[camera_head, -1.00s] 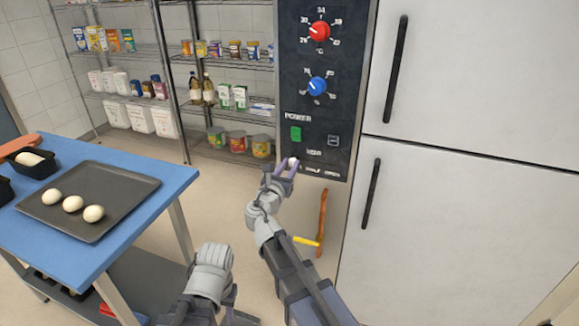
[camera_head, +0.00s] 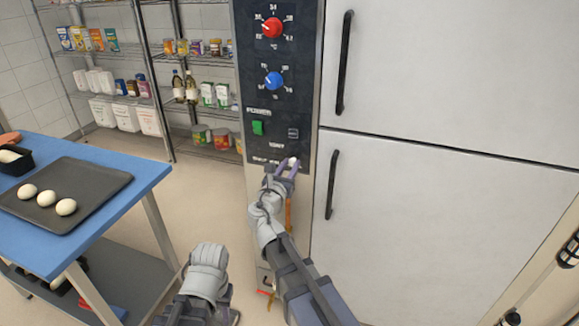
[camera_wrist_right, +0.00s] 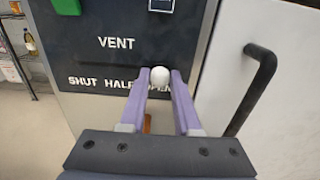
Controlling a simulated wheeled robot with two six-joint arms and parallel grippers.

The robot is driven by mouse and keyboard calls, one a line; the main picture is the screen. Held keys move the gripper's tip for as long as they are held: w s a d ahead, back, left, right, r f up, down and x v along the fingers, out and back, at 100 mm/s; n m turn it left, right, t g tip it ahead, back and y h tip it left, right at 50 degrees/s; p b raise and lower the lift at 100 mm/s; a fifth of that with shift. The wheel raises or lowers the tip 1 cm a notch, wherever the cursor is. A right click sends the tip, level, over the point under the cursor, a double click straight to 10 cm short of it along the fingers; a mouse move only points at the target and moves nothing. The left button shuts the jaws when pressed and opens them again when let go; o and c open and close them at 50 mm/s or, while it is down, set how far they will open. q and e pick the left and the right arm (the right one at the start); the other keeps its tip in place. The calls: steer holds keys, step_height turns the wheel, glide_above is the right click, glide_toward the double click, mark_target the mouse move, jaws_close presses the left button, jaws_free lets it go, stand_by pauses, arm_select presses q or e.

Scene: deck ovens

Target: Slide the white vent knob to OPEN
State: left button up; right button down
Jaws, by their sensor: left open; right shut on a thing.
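The white vent knob (camera_wrist_right: 159,76) is a small round ball below the word VENT on the dark control panel (camera_wrist_right: 75,45). In the right wrist view it sits between the fingertips of my right gripper (camera_wrist_right: 160,80), at the OPEN end of the row SHUT, HALF, OPEN; the fingers cover part of the OPEN label. My right gripper also shows in the head view (camera_head: 286,165), shut on the knob (camera_head: 292,161) near the panel's lower right. My left gripper (camera_head: 200,312) is low in the head view, away from the panel; its fingers are mostly hidden.
Red (camera_head: 272,27) and blue (camera_head: 273,80) dials and a green power switch (camera_head: 258,127) are above the knob. White oven doors with black handles (camera_head: 332,184) stand close on the right. A blue table (camera_head: 125,205) with a dough tray (camera_head: 100,185) is at left.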

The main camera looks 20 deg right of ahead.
steer(key=shift+s+d, duration=0.15)
steer(key=shift+d, duration=0.05)
steer(key=c, duration=0.6)
jaws_free()
steer(key=shift+c, duration=0.2)
steer(key=v, duration=0.7)
steer(key=shift+s+a, duration=0.2)
steer(key=shift+s, duration=0.15)
